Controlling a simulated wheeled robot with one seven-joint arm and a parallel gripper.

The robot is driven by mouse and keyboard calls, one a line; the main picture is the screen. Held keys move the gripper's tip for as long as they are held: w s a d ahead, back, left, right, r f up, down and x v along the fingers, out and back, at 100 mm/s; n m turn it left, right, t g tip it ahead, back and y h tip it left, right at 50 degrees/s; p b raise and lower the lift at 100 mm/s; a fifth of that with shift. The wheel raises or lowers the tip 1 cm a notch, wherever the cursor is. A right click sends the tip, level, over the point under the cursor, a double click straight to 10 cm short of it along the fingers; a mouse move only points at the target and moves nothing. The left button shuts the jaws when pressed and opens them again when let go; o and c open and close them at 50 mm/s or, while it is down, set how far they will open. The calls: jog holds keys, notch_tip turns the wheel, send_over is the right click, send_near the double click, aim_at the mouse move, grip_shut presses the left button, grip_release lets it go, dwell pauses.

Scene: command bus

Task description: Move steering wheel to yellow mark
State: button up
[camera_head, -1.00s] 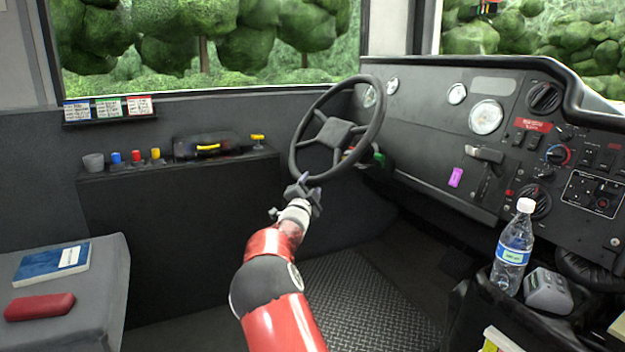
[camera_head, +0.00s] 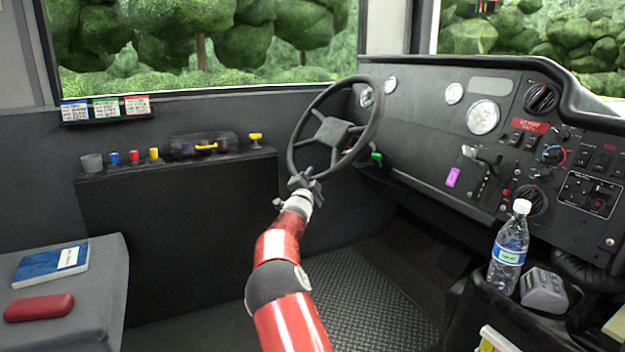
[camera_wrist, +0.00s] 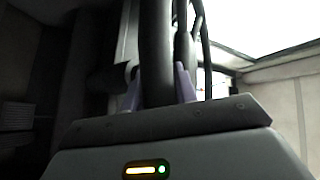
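The black steering wheel (camera_head: 373,112) stands tilted at the left end of the dashboard, its spokes and hub facing me. My gripper (camera_head: 303,183) is at the lower left of its rim, at the end of my red arm. In the wrist view the rim (camera_wrist: 157,50) runs between the two purple fingers of my gripper (camera_wrist: 159,92). The fingers lie close against both sides of the rim and look shut on it. I cannot make out a clear yellow mark on the wheel; a small green piece (camera_head: 377,158) shows just right of it.
A ledge (camera_head: 120,172) at the left carries a cup, coloured knobs and a yellow handle (camera_head: 206,147). The dashboard (camera_head: 420,110) is right of the wheel. A water bottle (camera_head: 508,255) stands at the right. A seat (camera_head: 105,290) holds a book and a red case.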

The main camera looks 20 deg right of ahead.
grip_shut()
jog(key=d+f+n+h+b, duration=0.1)
jog(key=d+f+b, duration=0.2)
jog(key=f, duration=0.4)
jog(key=shift+f+b, duration=0.25)
jog(key=shift+b, duration=0.45)
jog(key=o, duration=0.8)
grip_release()
jog(key=shift+r, duration=0.1)
jog(key=shift+a, duration=0.1)
jog(key=shift+v, duration=3.85)
